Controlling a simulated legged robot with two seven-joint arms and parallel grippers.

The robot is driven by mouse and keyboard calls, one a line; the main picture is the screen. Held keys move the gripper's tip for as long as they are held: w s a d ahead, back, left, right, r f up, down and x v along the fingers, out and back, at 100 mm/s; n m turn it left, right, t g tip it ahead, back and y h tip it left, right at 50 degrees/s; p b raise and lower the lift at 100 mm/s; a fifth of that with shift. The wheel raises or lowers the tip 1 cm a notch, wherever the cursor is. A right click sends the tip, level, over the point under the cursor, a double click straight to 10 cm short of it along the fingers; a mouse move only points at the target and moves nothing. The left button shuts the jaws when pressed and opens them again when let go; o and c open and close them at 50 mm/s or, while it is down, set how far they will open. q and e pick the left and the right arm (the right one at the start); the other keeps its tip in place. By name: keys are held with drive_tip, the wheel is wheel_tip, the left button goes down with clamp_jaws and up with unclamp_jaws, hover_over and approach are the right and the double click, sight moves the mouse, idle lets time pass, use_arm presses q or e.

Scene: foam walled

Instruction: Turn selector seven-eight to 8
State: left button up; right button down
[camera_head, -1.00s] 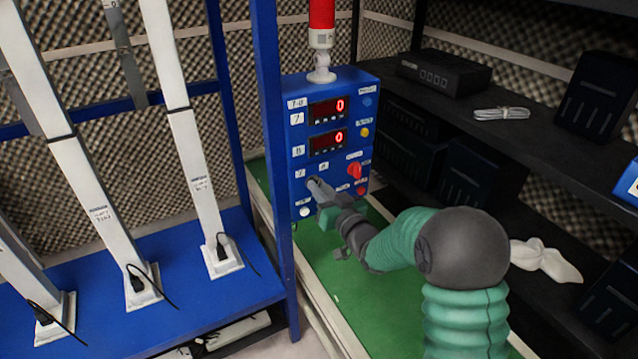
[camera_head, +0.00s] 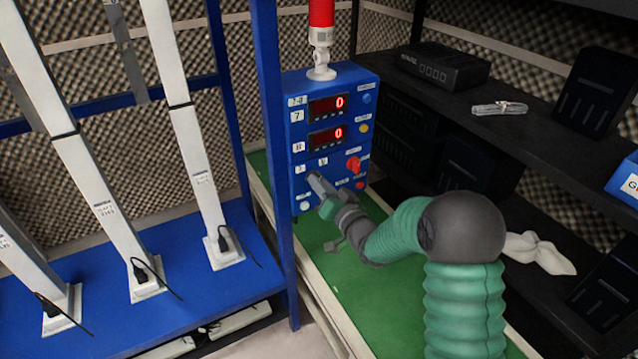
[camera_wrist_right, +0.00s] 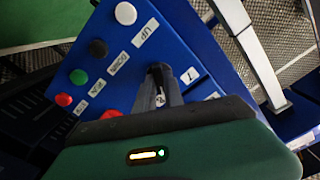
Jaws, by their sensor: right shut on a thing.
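The blue control panel (camera_head: 333,92) stands upright on the green bench, with two red displays that each read 0. The selector is a small black knob (camera_wrist_right: 157,74) low on the panel, below labels 7 (camera_head: 299,169) and 8 (camera_head: 322,161). My right gripper (camera_head: 314,178) is at this knob, its fingers shut on it; in the head view they hide most of it. In the right wrist view the fingers (camera_wrist_right: 168,94) close around the knob. I cannot tell clearly which label the knob points to. My left gripper is not in view.
A white button (camera_head: 304,206) and a larger red knob (camera_head: 353,164) sit close to the gripper. Several more buttons show in the right wrist view. A blue post (camera_head: 276,170) rises at the panel's left. Dark shelves (camera_head: 455,110) stand on the right. The green bench (camera_head: 335,275) is clear in front.

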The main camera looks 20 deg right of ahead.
drive_tip(key=c, duration=1.4)
unclamp_jaws()
drive_tip(key=shift+d, duration=0.1)
drive_tip(key=shift+c, duration=0.2)
drive_tip(key=s+d+p, duration=0.1)
drive_tip(key=s+p, duration=0.5)
drive_tip(key=s, duration=1.1)
drive_tip(key=shift+d+f+p, duration=0.15)
drive_tip(key=shift+d+p, duration=0.05)
drive_tip(key=shift+p, duration=0.1)
drive_tip(key=shift+w, duration=0.15)
